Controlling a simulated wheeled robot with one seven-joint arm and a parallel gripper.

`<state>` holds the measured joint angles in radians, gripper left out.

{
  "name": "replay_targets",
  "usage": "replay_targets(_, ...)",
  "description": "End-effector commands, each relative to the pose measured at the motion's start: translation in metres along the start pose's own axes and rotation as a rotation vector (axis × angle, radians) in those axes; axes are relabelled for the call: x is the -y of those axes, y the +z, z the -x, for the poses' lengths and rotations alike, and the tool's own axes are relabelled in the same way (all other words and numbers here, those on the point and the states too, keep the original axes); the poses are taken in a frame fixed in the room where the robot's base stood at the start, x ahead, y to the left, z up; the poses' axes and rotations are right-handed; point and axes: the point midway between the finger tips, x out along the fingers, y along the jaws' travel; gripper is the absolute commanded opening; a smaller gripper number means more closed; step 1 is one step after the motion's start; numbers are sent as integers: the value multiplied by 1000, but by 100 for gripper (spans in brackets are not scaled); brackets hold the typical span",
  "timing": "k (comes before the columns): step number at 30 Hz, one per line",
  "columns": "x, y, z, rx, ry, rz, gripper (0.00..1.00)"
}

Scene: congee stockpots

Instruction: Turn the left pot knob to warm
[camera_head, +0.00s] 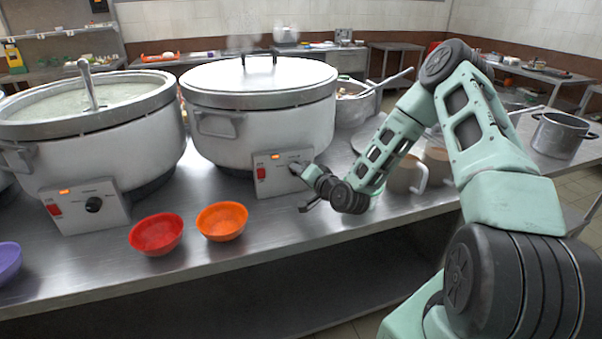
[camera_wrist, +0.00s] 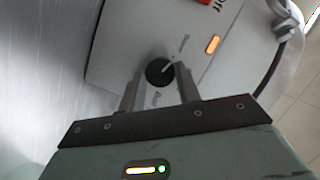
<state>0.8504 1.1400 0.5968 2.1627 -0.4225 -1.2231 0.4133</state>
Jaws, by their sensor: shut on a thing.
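The left pot (camera_head: 90,130) is a large white cooker, open and full of pale congee with a ladle in it. Its black knob (camera_head: 94,204) on the control box is free of my gripper. A second pot (camera_head: 260,120), to its right, has a lid on. My gripper (camera_head: 299,168) is at this lidded pot's control panel (camera_head: 272,176). In the wrist view, my gripper's fingers (camera_wrist: 158,80) are shut on the dark round knob (camera_wrist: 159,70), one on each side. A pale pointer line shows on the knob. The knob's lettering is too small to read.
Red (camera_head: 157,234) and orange (camera_head: 222,220) bowls stand at the counter's front. A purple bowl (camera_head: 8,262) is at the left edge. Orange lights glow on both panels, also in the wrist view (camera_wrist: 212,44).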

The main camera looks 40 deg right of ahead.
Motion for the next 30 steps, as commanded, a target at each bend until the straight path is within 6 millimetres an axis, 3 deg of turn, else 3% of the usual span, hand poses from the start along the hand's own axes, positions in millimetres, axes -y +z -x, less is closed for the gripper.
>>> replay_targets(8, -1, 0, 0, 1, 2, 2, 10)
replay_targets(9, -1, 0, 0, 1, 2, 2, 39)
replay_targets(11, -1, 0, 0, 1, 1, 2, 55)
replay_targets(23, -1, 0, 7, 1, 1, 1, 55)
replay_targets(30, -3, 1, 51, 2, 3, 2, 55)
